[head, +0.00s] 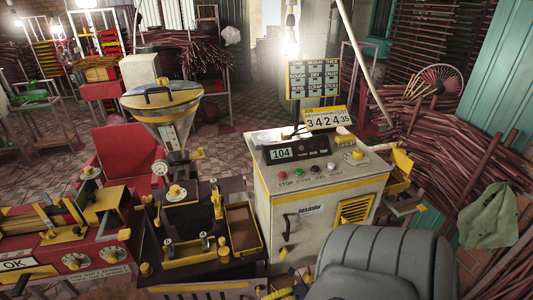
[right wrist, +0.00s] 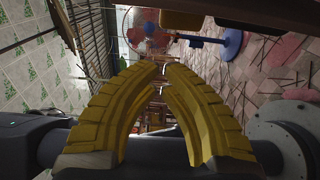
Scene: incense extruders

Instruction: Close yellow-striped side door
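The cream control cabinet (head: 270,185) stands right of centre in the head view. Its front has a dark handle (head: 290,226) and a yellow slatted vent (head: 355,209). Yellow-edged parts (head: 400,165) stick out beyond the cabinet's right side; I cannot tell whether they are the striped side door or how far it stands open. My right gripper's yellow ribbed fingers (right wrist: 163,68) meet, or almost meet, at the tips in the right wrist view, with nothing between them. In the head view a bit of ribbed yellow finger (head: 283,291) shows low in front of the cabinet. My left gripper is not in view.
A dark bench with a yellow-edged tray (head: 243,232) stands left of the cabinet, beside a red machine (head: 85,262). A hopper (head: 165,105) stands behind. Bundled sticks (head: 440,130) and a green cloth (head: 488,215) crowd the right. A grey ribbed shape (head: 385,262) covers the lower right.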

